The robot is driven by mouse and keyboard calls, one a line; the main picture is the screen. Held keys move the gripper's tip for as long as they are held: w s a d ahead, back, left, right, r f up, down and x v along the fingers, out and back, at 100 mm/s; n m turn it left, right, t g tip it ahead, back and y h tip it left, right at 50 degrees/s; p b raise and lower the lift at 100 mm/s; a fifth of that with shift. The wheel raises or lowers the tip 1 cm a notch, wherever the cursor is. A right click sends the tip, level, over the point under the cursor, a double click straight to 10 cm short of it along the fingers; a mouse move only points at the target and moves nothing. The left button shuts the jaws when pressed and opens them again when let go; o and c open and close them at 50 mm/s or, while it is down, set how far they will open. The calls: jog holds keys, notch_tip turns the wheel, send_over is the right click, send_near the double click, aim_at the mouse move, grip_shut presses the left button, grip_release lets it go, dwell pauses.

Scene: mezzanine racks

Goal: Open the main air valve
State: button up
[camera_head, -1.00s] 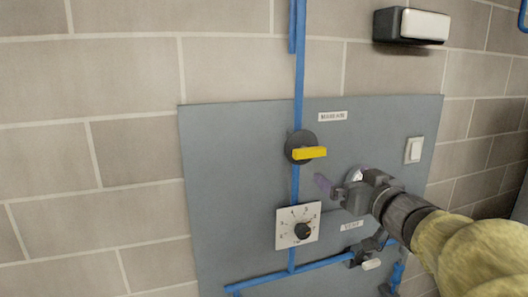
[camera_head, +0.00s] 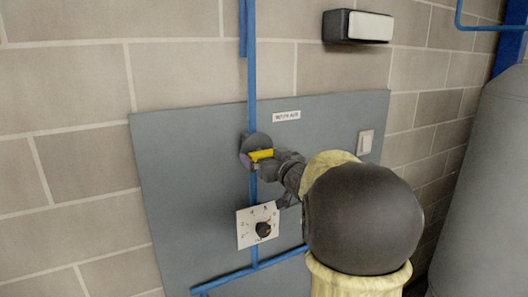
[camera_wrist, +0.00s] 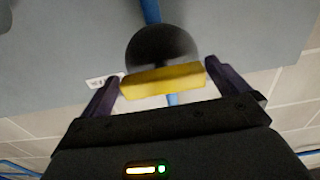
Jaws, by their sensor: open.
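The main air valve is a dark round body (camera_head: 256,142) with a yellow lever handle (camera_head: 261,155) on the blue vertical pipe of the grey panel. The handle lies roughly crosswise to the pipe. In the wrist view the yellow handle (camera_wrist: 163,81) sits between the two fingers of my gripper (camera_wrist: 168,88), in front of the dark valve disc (camera_wrist: 160,48). My gripper is open, with a finger near each end of the handle; I cannot tell whether either touches it. In the head view my gripper (camera_head: 262,165) is at the valve, partly hidden by my arm.
A white numbered dial (camera_head: 258,225) with a black knob sits below the valve. A white switch (camera_head: 365,142) is on the panel's right. A blue pipe (camera_head: 250,60) runs up the wall. A large grey tank (camera_head: 485,180) stands at the right.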

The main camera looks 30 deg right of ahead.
jog(key=shift+w+a, duration=0.15)
jog(key=shift+w, duration=0.15)
jog(key=c, duration=0.9)
jog(key=shift+o, duration=0.2)
